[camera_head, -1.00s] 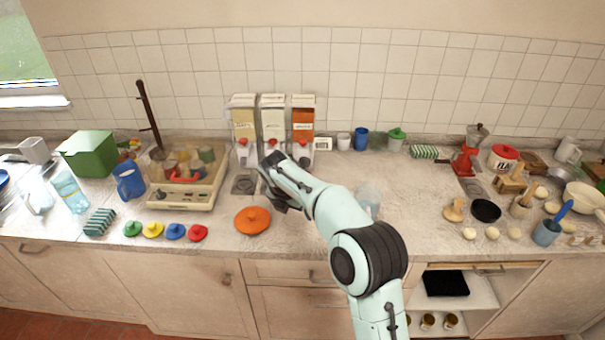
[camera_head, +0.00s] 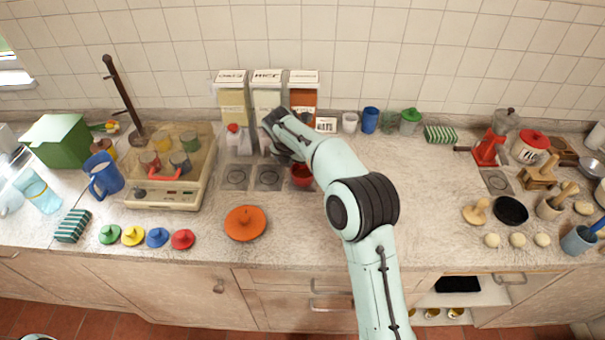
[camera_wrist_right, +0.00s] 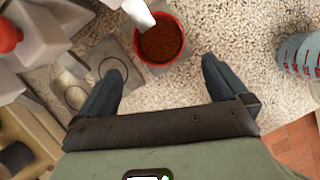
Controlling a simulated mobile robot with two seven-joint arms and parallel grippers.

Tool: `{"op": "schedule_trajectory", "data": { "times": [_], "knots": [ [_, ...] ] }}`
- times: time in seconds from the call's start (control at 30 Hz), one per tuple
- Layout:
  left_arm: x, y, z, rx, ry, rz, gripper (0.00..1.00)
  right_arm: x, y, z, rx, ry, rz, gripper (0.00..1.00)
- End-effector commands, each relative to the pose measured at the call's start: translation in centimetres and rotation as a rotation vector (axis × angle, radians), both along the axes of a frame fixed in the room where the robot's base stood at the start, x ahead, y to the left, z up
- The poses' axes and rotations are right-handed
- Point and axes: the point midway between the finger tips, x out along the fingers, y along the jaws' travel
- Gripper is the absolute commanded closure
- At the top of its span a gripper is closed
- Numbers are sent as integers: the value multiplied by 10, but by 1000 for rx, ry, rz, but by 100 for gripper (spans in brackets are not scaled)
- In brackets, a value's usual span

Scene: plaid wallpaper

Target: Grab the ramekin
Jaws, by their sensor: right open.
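The ramekin (camera_head: 302,177) is small and red and stands upright under the right dispenser, just right of my right gripper (camera_head: 277,150), which partly covers the dispensers. In the right wrist view the ramekin (camera_wrist_right: 173,57) holds brown granular contents, and a white spout overlaps its rim. My right gripper (camera_wrist_right: 160,68) is open and empty. Its two dark fingers are spread, with the ramekin beyond the tips and roughly centred between them. My left gripper is not in view.
Three dispensers (camera_head: 268,92) stand against the tiled wall. An orange lid (camera_head: 245,223) lies in front, and a scale-like appliance (camera_head: 165,195) with cups stands left. The counter right of my arm has free room.

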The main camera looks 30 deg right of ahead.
Motion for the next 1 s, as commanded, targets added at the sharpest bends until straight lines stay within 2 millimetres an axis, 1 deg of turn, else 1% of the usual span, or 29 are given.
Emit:
{"op": "schedule_trajectory", "data": {
  "times": [0.03, 0.1, 0.2, 0.43, 0.6, 0.7, 0.8, 1.0],
  "knots": [
    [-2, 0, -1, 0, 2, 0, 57, 2, -4, -11, 0, 3, -2, 0],
    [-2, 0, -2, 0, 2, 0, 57, 5, -7, -22, 1, 3, -1, 0],
    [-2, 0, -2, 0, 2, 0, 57, 8, -11, -33, 1, 2, 0, 0],
    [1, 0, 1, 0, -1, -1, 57, 14, -19, -46, -1, 1, 0, 0],
    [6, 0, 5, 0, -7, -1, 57, 24, -32, -66, 0, 0, 0, 0],
    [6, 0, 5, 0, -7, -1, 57, 26, -35, -77, 1, -1, 0, 0],
    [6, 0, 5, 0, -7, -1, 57, 27, -37, -82, 1, -1, 1, 0],
    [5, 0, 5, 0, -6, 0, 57, 27, -37, -82, 2, -2, 1, 0]
  ]
}}
